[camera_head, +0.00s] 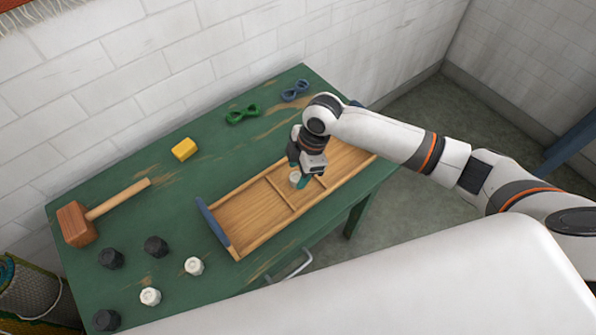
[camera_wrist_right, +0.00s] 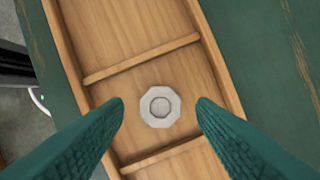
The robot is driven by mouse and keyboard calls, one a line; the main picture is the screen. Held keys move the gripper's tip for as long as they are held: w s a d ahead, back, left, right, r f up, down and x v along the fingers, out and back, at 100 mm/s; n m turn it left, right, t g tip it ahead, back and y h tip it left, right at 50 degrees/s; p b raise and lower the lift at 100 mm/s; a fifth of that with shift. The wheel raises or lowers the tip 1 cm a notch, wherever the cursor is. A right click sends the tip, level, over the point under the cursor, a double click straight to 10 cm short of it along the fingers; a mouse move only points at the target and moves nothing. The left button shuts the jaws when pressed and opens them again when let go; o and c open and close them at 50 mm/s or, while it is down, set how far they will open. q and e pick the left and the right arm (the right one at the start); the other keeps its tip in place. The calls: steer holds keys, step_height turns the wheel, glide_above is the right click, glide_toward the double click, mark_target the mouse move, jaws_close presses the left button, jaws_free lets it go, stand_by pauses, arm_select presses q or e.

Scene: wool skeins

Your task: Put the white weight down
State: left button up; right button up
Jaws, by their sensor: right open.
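A white weight (camera_wrist_right: 160,106), octagonal with a round hollow on top, sits in a compartment of the wooden tray (camera_wrist_right: 222,62) between two cross dividers. In the head view the weight (camera_head: 295,177) shows just beside my right fingertips, partly covered. My right gripper (camera_head: 302,179) reaches down over that compartment. In the wrist view its two teal fingers stand open, one on each side of the weight, with a visible gap to both. Two more white weights, one (camera_head: 194,266) and another (camera_head: 150,296), stand on the green table. My left gripper is out of view.
Black weights (camera_head: 111,258) stand at the table's near left. The tray has a raised blue end panel (camera_head: 212,222).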

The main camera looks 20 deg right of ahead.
steer(key=v, duration=1)
steer(key=shift+r, duration=0.35)
